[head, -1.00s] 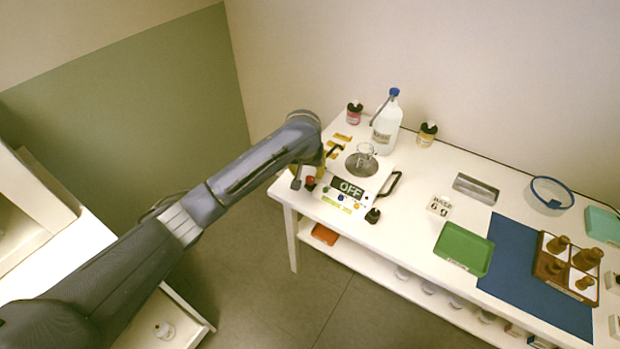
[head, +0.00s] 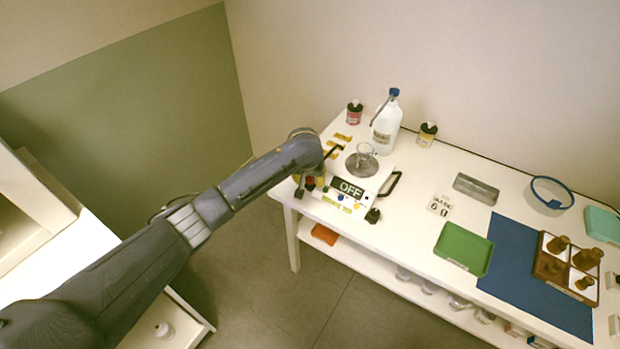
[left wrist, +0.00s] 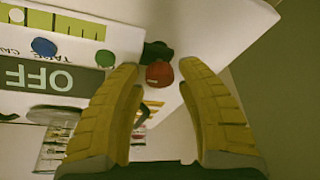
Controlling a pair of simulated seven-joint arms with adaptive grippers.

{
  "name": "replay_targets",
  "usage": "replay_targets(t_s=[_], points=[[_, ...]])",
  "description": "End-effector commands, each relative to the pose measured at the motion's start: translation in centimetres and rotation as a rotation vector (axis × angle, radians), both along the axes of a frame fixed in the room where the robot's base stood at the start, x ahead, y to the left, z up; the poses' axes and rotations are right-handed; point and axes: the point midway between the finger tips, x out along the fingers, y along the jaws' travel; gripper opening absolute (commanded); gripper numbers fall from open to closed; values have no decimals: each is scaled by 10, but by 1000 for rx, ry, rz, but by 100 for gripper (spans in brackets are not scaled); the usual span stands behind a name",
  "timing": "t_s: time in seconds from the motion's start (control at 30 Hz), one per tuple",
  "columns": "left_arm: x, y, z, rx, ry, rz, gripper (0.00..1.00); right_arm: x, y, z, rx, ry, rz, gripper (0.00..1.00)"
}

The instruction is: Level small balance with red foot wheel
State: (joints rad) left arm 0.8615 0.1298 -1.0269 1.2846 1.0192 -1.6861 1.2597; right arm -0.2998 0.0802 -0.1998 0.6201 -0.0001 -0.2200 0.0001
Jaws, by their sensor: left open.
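The small balance stands at the left end of the white table, with a round grey pan (head: 361,165) and a dark display (head: 349,188) reading OFF. A glass beaker (head: 364,152) stands on the pan. The red foot wheel (left wrist: 160,74) shows in the left wrist view at the balance's corner, beside a dark piece, between and beyond my fingertips. A black foot wheel (head: 373,215) is at the balance's front right corner. My left gripper (left wrist: 158,75) is open, its yellow fingers either side of the red wheel in the picture; I cannot tell whether they touch it. My right gripper is not in view.
A blue-capped bottle (head: 387,125) and two small jars (head: 354,112) (head: 427,134) stand behind the balance. A green tray (head: 463,249), a blue mat (head: 530,280) and a weight box (head: 541,262) lie to the right.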

Motion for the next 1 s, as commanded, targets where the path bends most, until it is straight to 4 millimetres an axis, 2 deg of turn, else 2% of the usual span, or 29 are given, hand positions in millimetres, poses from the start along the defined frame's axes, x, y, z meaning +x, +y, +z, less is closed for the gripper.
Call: replay_targets(t_s=[0.03, 0.3, 0.4, 0.77, 1.0], points=[[0, 0, 0, 0, 0, 0, 40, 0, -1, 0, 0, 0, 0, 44], [0, 0, 0, 0, 0, 0, 9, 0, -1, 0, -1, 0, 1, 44], [0, 0, 0, 0, 0, 0, 0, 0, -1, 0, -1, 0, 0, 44], [0, 0, 1, 0, -1, -4, 0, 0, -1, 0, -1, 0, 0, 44], [1, 1, 1, -1, -1, -82, 0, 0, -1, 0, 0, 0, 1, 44]])
